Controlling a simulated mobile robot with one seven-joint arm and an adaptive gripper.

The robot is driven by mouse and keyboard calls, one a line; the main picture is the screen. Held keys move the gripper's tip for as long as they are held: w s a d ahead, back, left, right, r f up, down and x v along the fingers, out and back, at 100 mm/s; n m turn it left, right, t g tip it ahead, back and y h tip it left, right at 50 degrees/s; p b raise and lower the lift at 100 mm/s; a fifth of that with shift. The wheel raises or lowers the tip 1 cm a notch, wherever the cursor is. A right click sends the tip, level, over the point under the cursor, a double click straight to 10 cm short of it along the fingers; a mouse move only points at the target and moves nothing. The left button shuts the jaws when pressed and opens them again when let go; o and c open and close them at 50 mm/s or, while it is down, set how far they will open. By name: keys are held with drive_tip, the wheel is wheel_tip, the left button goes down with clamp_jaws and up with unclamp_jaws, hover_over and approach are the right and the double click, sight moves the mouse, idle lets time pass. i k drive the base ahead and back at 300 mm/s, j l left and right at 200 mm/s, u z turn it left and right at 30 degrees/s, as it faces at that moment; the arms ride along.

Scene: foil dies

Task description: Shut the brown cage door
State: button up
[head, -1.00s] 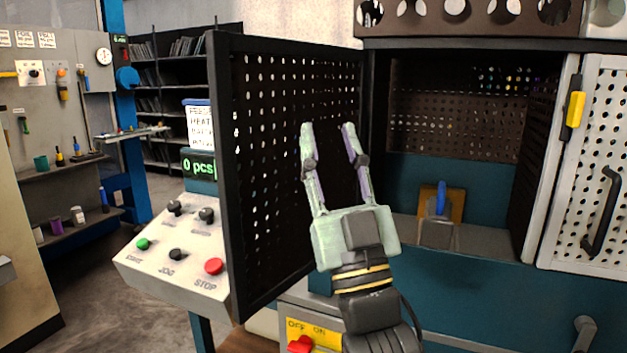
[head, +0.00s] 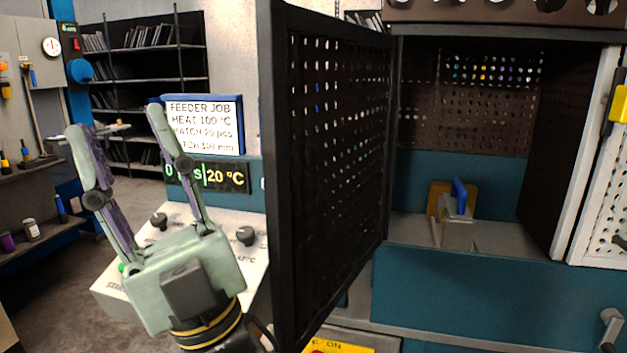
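The brown cage door (head: 335,150) is a dark perforated panel in a black frame. It stands wide open, hinged at the left side of the cage opening and swung out toward me. My gripper (head: 112,120) is open and empty, with its two fingers pointing up. It is to the left of the door, on the door's outer side, in front of the control panel, and does not appear to touch the door. The cage opening (head: 470,165) is uncovered, and a grey block with a blue handle (head: 457,215) stands inside it.
The control panel (head: 258,272) with knobs lies behind my gripper, below a job sign (head: 203,124) and a temperature display (head: 222,177). A white perforated door (head: 606,170) is at the right. Dark shelves (head: 150,65) stand at the back left.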

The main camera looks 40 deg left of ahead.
sight(319, 248)
drive_tip(key=j+z, duration=0.1)
drive_tip(key=j, duration=0.5)
drive_tip(key=k+j+z, duration=0.1)
drive_tip(key=j, duration=0.5)
drive_tip(key=k+j+z, duration=0.1)
drive_tip(key=j, duration=0.45)
drive_tip(key=k+l+u, duration=0.15)
drive_tip(key=u, duration=0.35)
drive_tip(key=k+l+u, duration=0.2)
drive_tip(key=u, duration=0.25)
drive_tip(key=l, duration=0.1)
